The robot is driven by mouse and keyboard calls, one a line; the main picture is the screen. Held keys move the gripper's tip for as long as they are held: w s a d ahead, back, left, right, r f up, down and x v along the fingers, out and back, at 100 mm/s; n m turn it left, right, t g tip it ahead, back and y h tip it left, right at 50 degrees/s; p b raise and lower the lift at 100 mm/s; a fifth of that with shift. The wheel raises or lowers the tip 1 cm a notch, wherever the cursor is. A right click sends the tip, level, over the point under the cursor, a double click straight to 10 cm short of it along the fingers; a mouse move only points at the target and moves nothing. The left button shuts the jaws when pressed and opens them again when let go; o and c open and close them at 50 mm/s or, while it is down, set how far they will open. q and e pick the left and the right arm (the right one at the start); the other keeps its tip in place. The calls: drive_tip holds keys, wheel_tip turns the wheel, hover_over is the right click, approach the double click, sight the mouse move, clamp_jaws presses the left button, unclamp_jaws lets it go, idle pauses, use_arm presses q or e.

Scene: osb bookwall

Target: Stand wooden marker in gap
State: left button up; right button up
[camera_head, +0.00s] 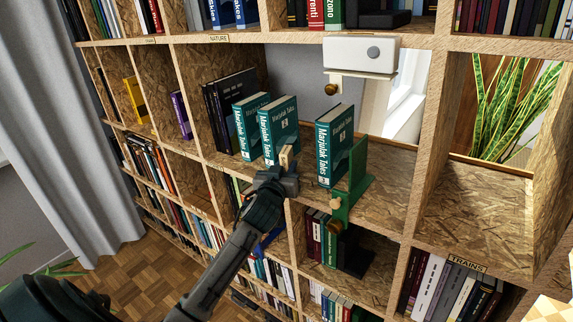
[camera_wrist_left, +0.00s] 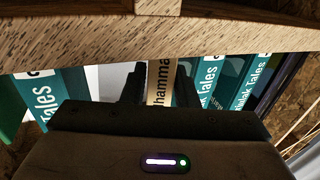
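The wooden marker (camera_head: 287,158) is a slim pale block at the front of the middle shelf, beside the teal books. In the left wrist view the marker (camera_wrist_left: 160,85) shows dark lettering and stands between my fingertips. My left gripper (camera_head: 284,180) is shut on it. The gap (camera_head: 307,160) lies between two teal books (camera_head: 278,130) on the left and another teal book (camera_head: 334,145) on the right. The marker is at the gap's left front, close to the left books; whether it touches the shelf is hidden. My right gripper is not in view.
A green bookend (camera_head: 352,185) with a brass-coloured knob stands right of the right teal book. A white box (camera_head: 360,54) with a knob is above the gap. Shelf uprights and boards surround the bay. The shelf right of the bookend (camera_head: 392,200) is bare.

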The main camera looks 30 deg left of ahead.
use_arm(q)
clamp_jaws()
drive_tip(key=shift+r, duration=0.1)
drive_tip(key=shift+r+p, duration=0.15)
drive_tip(key=shift+p, duration=0.15)
drive_tip(key=shift+s, duration=0.1)
drive_tip(key=v, duration=0.8)
drive_tip(key=shift+s+p, duration=0.2)
drive_tip(key=shift+p, duration=0.2)
drive_tip(key=shift+w, duration=0.1)
